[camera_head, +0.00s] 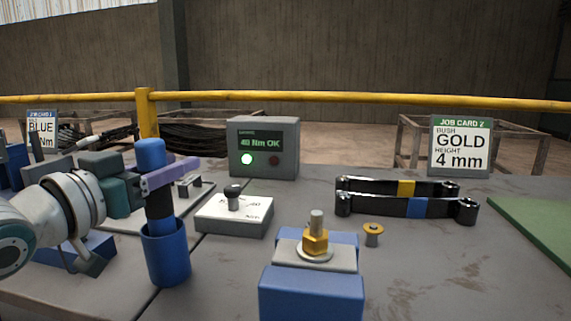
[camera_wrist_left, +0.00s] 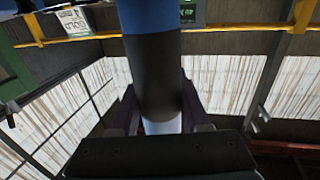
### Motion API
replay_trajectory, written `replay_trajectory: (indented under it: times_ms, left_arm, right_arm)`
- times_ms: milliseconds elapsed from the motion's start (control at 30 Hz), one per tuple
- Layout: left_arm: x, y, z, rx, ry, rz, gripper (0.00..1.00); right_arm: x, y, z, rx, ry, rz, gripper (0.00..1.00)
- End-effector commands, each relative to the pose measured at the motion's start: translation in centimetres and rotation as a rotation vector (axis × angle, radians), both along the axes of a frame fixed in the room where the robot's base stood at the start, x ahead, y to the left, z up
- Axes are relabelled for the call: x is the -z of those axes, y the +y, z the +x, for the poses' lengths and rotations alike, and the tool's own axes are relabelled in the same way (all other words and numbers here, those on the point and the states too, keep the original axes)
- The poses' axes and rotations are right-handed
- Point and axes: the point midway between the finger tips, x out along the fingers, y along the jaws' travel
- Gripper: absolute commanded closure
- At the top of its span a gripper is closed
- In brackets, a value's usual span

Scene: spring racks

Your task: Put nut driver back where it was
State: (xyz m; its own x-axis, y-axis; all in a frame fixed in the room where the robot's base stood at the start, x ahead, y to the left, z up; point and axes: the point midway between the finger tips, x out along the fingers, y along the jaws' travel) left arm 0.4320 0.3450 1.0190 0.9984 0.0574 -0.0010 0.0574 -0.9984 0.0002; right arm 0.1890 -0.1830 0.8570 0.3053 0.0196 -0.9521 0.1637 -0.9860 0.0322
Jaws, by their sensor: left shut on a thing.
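The nut driver has a blue top (camera_head: 150,153) and a black lower part, and stands nearly upright in the head view. My left gripper (camera_head: 171,174), with purple fingers, is shut around it below the blue top. The driver's lower end goes out of sight at the rim of a blue cup-like holder (camera_head: 166,255); how deep it sits is hidden. In the left wrist view the driver's black part (camera_wrist_left: 152,75) runs down between the two fingers (camera_wrist_left: 160,115). My right gripper is in neither view.
A blue block (camera_head: 311,292) with a gold nut on a bolt (camera_head: 316,240) stands at the front. Behind are a white-topped box (camera_head: 235,215), a display box (camera_head: 264,148) reading "40 Nm OK", black wrenches (camera_head: 405,206) and a small gold-topped bush (camera_head: 373,234). The right tabletop is partly clear.

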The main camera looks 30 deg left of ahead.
Motion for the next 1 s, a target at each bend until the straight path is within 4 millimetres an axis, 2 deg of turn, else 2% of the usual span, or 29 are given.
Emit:
replay_trajectory:
  times_ms: [333,367,600,933,1000]
  left_arm:
    - [0.0,-0.01,0.05,0.001,-0.008,0.001,1.0]
    - [0.28,-0.01,0.01,0.0,-0.001,0.0,0.53]
    - [0.22,-0.01,0.01,0.0,-0.001,0.0,0.26]
    - [-0.28,0.0,0.01,0.0,-0.001,0.001,0.24]
    - [0.0,-0.02,-0.59,0.0,0.003,0.0,0.24]
  right_arm:
    - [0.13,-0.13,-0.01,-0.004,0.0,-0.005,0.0]
    - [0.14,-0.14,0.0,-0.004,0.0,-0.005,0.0]
    - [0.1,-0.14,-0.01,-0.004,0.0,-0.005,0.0]
    - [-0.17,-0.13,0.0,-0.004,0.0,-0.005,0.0]
    - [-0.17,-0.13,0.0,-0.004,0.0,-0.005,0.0]
